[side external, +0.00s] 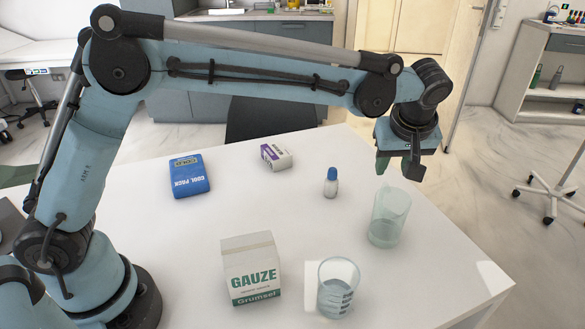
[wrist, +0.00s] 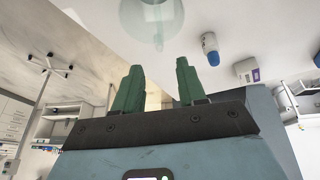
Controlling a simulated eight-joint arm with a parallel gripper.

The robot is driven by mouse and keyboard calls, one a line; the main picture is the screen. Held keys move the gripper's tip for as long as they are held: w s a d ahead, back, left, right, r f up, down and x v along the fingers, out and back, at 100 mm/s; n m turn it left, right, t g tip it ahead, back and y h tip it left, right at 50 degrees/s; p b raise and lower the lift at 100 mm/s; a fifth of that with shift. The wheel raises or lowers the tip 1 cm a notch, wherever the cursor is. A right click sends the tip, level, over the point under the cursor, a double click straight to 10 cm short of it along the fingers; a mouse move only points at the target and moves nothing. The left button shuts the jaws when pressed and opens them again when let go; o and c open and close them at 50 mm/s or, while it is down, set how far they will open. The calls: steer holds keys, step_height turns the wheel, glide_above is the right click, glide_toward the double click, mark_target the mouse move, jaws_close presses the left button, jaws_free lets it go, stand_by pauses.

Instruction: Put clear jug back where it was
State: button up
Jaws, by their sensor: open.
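A tall clear, faintly green jug (side external: 389,220) stands upright on the white table toward its right side. It also shows at the top edge of the wrist view (wrist: 160,18), partly cut off. My gripper (side external: 400,176) is open and empty, pointing down just above the jug's rim. In the wrist view its two green fingers (wrist: 160,66) are spread apart, with the jug beyond their tips. I cannot tell whether a finger touches the rim. A second clear vessel, a beaker with printed markings (side external: 337,291), stands nearer the front of the table.
A white bottle with a blue cap (side external: 331,182) stands left of the jug. A gauze box (side external: 251,270) stands at front left. A blue cool pack (side external: 189,176) and a small white-and-purple box (side external: 276,156) lie farther back. The table's middle (side external: 270,205) is clear.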

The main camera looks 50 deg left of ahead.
steer(key=s+a+r+m+t+h, duration=0.1)
steer(key=s+a+r+m, duration=0.15)
steer(key=s+a, duration=0.25)
steer(key=s+a+r+m+h, duration=0.1)
steer(key=s+a+r+m, duration=0.15)
steer(key=s+a, duration=0.2)
steer(key=s+a+f+m+t, duration=0.1)
steer(key=s+a+f+m, duration=0.1)
steer(key=s+a, duration=0.2)
steer(key=s+a+f+m+t, duration=0.1)
steer(key=s+a+f+m, duration=0.1)
steer(key=s, duration=0.5)
steer(key=shift+s+a+f+m+t+h, duration=0.35)
steer(key=shift+a+f, duration=0.4)
steer(key=shift+a, duration=0.4)
